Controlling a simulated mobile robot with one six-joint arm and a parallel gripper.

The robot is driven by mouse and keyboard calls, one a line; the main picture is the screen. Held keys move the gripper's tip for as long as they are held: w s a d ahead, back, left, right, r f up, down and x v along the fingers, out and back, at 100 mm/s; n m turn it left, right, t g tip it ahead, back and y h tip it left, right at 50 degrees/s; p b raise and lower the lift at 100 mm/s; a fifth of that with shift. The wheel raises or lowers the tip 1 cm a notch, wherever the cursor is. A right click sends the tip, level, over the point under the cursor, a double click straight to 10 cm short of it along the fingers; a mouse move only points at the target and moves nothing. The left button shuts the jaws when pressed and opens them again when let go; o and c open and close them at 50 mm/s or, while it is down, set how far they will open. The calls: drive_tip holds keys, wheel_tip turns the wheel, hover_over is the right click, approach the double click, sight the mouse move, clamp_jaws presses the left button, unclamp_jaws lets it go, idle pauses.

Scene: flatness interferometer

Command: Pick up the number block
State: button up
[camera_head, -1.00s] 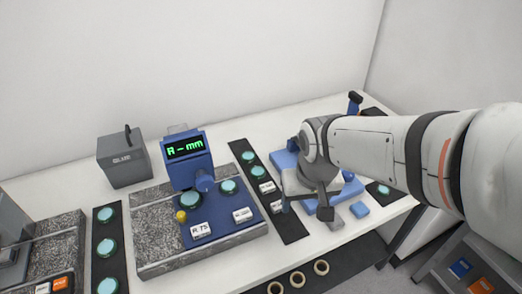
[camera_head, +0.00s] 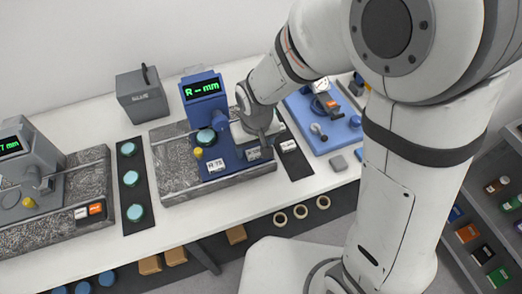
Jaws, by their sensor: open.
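Several small white number blocks show. One block (camera_head: 215,165), with dark lettering that looks like "R 75", lies at the front of the blue interferometer base (camera_head: 232,161). A second white block (camera_head: 253,154) lies further right on the same base, directly by my gripper's fingers. A third block (camera_head: 288,146) lies on the dark strip to the right. My gripper (camera_head: 258,145) is open and points down over the right side of the blue base, close to the second block. Its fingers are small and partly hidden by the wrist, so I cannot tell whether they straddle that block.
The blue display head (camera_head: 203,88) stands behind the blocks, with a yellow knob (camera_head: 197,153) at left. A grey box (camera_head: 143,97) stands at the back. A blue tray (camera_head: 325,145) with tools lies right.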

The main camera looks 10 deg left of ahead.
drive_tip(key=shift+w+f, duration=0.1)
drive_tip(key=shift+f, duration=0.7)
drive_tip(key=c, duration=1)
